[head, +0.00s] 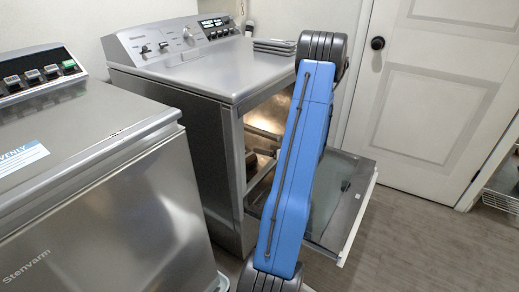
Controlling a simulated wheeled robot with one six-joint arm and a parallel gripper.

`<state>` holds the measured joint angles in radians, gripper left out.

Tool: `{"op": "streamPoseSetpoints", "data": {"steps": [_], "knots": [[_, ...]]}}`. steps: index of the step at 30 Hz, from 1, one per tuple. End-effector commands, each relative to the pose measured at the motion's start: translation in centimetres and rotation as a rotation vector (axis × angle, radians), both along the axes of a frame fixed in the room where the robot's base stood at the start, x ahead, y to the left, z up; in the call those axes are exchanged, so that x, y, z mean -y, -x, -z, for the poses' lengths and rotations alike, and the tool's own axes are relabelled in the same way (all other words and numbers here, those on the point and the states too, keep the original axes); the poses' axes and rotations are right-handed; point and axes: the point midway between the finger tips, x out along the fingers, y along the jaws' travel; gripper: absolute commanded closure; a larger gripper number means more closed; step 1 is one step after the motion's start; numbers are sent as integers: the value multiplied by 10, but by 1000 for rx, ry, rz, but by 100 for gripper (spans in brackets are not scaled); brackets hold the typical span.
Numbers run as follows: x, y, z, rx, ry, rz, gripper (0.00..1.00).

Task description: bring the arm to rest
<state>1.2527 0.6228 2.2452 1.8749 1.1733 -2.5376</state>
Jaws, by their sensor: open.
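My blue arm (297,165) stands nearly upright in front of the open machine on the right, with dark joints at its upper and lower ends. It hides part of the opening and part of the open door. My gripper is not visible in the head view. I cannot tell whether it is behind the arm or outside the picture.
The right machine (177,149) has a lit opening and its door (352,207) stands open. A closed machine (115,205) stands at left. Folded items (274,46) lie on the right machine. A white room door (440,100) is behind; floor (415,245) at right is clear.

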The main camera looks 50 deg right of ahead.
Motion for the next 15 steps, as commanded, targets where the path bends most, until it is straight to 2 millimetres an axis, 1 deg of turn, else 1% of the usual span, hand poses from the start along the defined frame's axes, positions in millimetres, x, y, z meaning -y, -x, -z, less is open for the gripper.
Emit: {"op": "streamPoseSetpoints", "data": {"steps": [1, 6, 9, 15], "knots": [[0, 11, -4, 1, 0, 5, 17], [-2, 38, -12, -1, 1, 3, 17], [-3, 48, -15, -1, 1, 2, 17], [-4, 58, -18, 0, 0, 1, 17]]}}
